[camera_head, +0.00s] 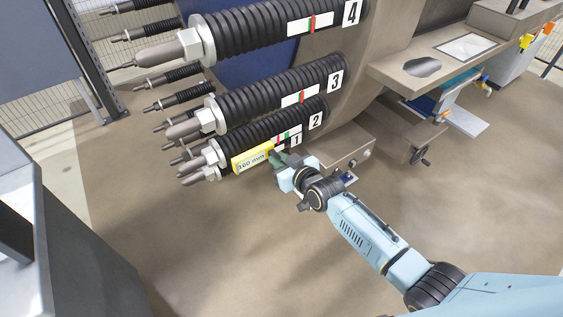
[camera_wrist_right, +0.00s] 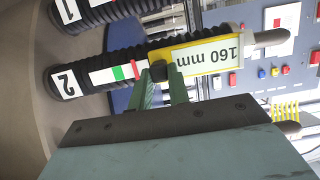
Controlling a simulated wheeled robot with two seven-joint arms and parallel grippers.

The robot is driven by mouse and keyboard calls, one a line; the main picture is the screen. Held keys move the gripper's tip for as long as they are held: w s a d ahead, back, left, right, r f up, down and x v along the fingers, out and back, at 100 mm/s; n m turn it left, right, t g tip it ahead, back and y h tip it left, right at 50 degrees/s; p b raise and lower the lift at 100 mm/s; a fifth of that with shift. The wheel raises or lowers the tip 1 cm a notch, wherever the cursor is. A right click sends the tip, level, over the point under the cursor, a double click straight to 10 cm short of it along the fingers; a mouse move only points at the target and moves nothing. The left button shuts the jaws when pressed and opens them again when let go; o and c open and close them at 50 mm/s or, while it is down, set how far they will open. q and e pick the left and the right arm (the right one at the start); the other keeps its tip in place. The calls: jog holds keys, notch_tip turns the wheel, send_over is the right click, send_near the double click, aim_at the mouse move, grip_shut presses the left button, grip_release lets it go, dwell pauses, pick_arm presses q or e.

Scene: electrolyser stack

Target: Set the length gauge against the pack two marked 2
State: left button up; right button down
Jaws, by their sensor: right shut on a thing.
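The length gauge (camera_head: 252,160) is a yellow block with a white "160 mm" label. In the right wrist view the gauge (camera_wrist_right: 210,55) reads upside down. My right gripper (camera_wrist_right: 162,78), with green fingers, is shut on the gauge's dark grip. The pack marked 2 (camera_head: 262,127) is a black ribbed roll with a white, green and red strip. My left gripper is out of view.
Packs marked 3 (camera_head: 270,88) and 4 (camera_head: 265,25) lie above pack 2 in the head view. The pack marked 1 is mostly hidden behind the gauge. A bench (camera_head: 440,60) stands at right, a grey cabinet (camera_head: 70,235) at lower left. The floor between is clear.

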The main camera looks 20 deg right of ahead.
jog(key=c, duration=1.3)
grip_release()
jog(key=shift+o, duration=0.2)
pick_arm(q)
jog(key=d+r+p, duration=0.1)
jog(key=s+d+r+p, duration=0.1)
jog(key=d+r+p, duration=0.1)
jog(key=p, duration=0.1)
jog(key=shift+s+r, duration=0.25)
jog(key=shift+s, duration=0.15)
pick_arm(e)
jog(key=v, duration=1.3)
jog(key=shift+s, duration=0.2)
